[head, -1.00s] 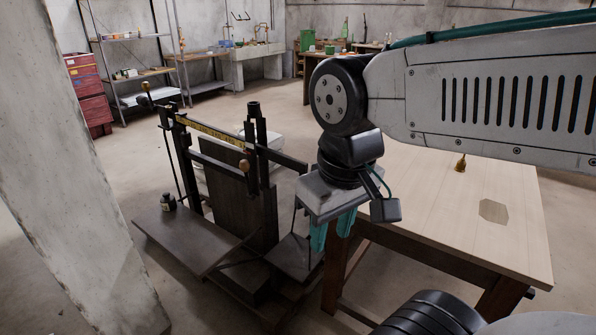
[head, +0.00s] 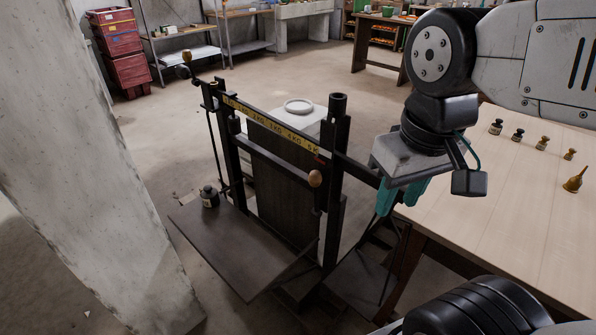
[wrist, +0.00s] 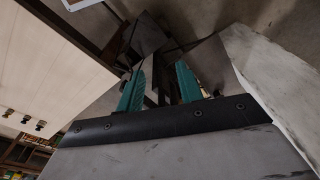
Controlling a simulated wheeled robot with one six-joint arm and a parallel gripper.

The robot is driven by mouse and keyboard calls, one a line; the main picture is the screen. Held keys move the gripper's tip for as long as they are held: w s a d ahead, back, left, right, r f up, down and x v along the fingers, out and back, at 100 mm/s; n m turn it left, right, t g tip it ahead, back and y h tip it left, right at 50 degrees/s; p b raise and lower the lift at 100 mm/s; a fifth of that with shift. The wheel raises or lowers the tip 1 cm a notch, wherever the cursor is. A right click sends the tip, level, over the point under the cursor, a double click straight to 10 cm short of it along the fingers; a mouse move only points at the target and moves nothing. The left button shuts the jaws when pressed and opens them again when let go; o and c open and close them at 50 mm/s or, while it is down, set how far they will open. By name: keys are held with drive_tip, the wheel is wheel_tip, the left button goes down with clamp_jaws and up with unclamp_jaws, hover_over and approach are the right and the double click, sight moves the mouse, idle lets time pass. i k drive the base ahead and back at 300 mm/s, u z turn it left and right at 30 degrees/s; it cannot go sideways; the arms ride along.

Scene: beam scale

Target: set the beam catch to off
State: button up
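The beam scale (head: 335,140) stands left of my arm in the head view. Its beam (head: 270,122) carries a yellow graduated strip and runs between two dark posts. A round wooden knob (head: 315,178) sits by the right post, below the beam; it looks like the catch handle, but its setting is hard to read. My gripper (head: 401,196) hangs to the right of that post, near the beam's right end and apart from the knob. In the wrist view its teal fingers (wrist: 160,88) are spread with nothing clearly between them.
A wooden table (head: 480,210) with several small weights and a brass funnel-like piece (head: 574,181) is at right. A concrete pillar (head: 85,170) is at left. Open floor (head: 150,130) lies behind the scale.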

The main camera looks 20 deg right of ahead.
sight(315, 178)
drive_tip(key=i, duration=0.15)
drive_tip(key=z, duration=1.25)
drive_tip(key=k, duration=0.8)
drive_tip(key=u, duration=1.45)
